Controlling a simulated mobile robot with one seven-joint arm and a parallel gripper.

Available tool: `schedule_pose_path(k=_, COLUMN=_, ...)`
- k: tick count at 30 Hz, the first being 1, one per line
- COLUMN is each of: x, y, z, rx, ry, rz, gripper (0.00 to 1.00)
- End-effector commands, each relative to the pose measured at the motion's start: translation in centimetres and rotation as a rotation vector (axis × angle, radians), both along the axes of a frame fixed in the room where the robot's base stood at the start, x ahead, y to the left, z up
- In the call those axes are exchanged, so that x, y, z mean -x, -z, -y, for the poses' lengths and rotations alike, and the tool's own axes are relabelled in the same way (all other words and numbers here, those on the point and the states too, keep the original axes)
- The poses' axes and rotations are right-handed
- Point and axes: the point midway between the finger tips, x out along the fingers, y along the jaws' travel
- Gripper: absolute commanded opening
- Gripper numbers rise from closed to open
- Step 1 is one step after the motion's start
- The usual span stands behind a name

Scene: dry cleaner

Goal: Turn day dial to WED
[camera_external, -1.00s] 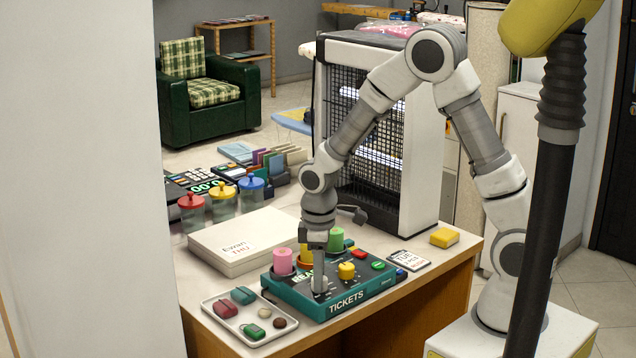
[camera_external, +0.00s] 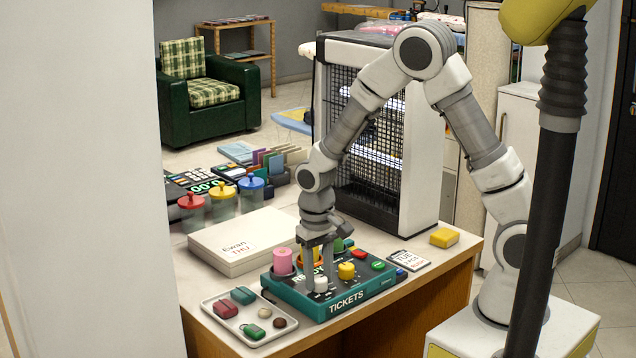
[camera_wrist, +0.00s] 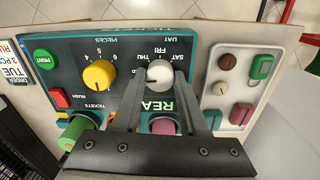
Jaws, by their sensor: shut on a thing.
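The teal ticket machine (camera_external: 345,303) stands on the counter, marked TICKETS on its front. Its white day dial (camera_external: 321,284) is at the front left. In the wrist view the day dial (camera_wrist: 160,73) sits between my fingertips, with upside-down THU, FRI and SAT labels beside it; I cannot tell which day it points to. My gripper (camera_external: 326,266) reaches down from above, shut on the dial; in the wrist view its fingers (camera_wrist: 158,76) flank the dial. The yellow pieces dial (camera_wrist: 99,74) is beside it. The fingers hide some labels and part of the display.
A tray (camera_external: 228,337) of small items lies left of the machine. An order card (camera_external: 408,261) reading TUE and a yellow block (camera_external: 444,237) lie to the right. A white box (camera_external: 222,258) marked Ewan THU and a caged heater-like unit (camera_external: 420,150) stand behind.

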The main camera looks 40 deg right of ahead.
Motion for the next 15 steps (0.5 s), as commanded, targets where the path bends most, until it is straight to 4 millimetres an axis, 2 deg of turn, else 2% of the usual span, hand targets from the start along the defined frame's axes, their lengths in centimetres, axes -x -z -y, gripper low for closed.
schedule_pose_path(k=15, x=-0.07, y=0.01, z=-0.01, rx=-0.001, ry=0.102, rz=0.002, gripper=0.00)
